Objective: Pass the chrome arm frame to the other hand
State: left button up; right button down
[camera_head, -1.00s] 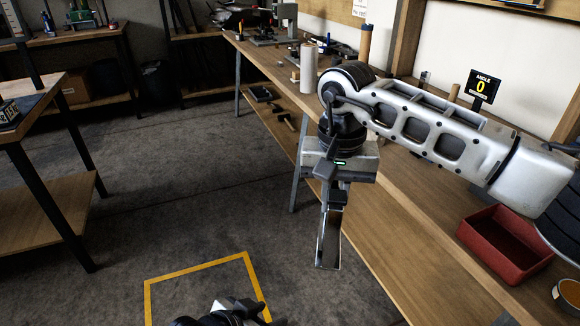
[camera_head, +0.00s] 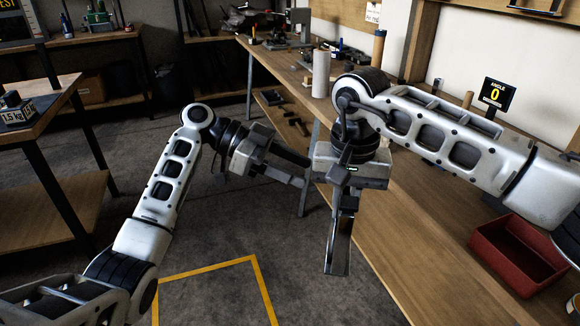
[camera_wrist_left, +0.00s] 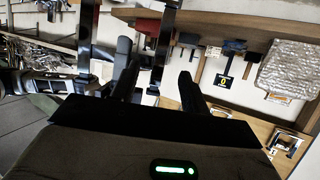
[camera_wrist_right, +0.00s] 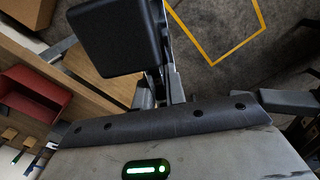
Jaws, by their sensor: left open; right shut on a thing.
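The chrome arm frame (camera_head: 338,250) shows in the head view as a narrow, shiny flat piece hanging down from my right gripper (camera_head: 345,203). My right gripper is shut on its upper end, which is partly hidden by the fingers. A bright strip of the frame shows in the right wrist view (camera_wrist_right: 174,85), beside a large black block. My left gripper (camera_head: 305,174) is open and empty, pointing right, left of the right gripper and above the frame's lower end in the picture. No contact with the frame can be seen. Its two dark fingers show in the left wrist view (camera_wrist_left: 160,80).
A long wooden workbench (camera_head: 400,245) runs along the right, with a red bin (camera_head: 518,255), a white roll (camera_head: 321,74) and an angle sign (camera_head: 495,94). Another bench (camera_head: 60,90) stands left. A yellow floor outline (camera_head: 262,280) lies below; the floor between is clear.

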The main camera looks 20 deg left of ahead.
aim_at(348, 192)
pick_arm(q)
jog(key=x, duration=1.1)
jog(key=shift+d+f, duration=0.15)
pick_arm(e)
jog(key=shift+r, duration=0.1)
pick_arm(q)
grip_shut()
pick_arm(e)
jog(key=c, duration=1.4)
grip_release()
jog(key=shift+o, duration=0.2)
jog(key=shift+r, duration=0.1)
